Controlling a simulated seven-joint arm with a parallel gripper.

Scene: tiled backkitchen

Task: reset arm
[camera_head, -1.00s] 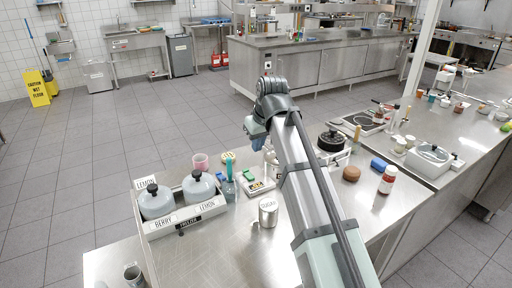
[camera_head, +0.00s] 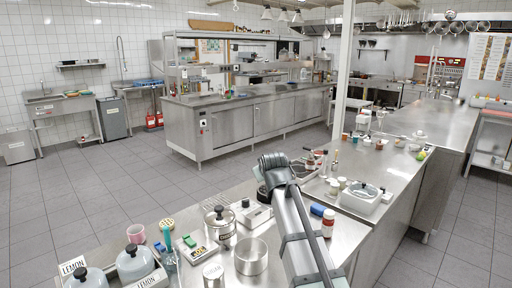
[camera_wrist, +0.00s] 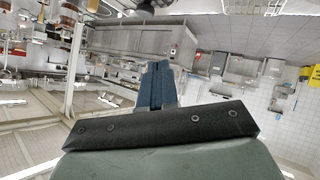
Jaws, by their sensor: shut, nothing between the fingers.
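My arm reaches up from the bottom of the head view over the steel counter (camera_head: 205,228). The fingers of my gripper are hidden behind the arm in the head view. In the wrist view my gripper (camera_wrist: 156,70) shows as blue fingers pressed together, shut with nothing between them. It points out into the open room, apart from any object. The wrist picture is tilted, with the floor and far steel cabinets beyond the fingers.
Near my arm stand a steel pot (camera_head: 251,257), a lidded pot (camera_head: 220,224), a scale (camera_head: 192,250), a red-capped jar (camera_head: 328,224) and a blue block (camera_head: 317,210). Lemon-labelled containers (camera_head: 135,262) stand at lower left. The tiled floor (camera_head: 120,178) beyond the counter is clear.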

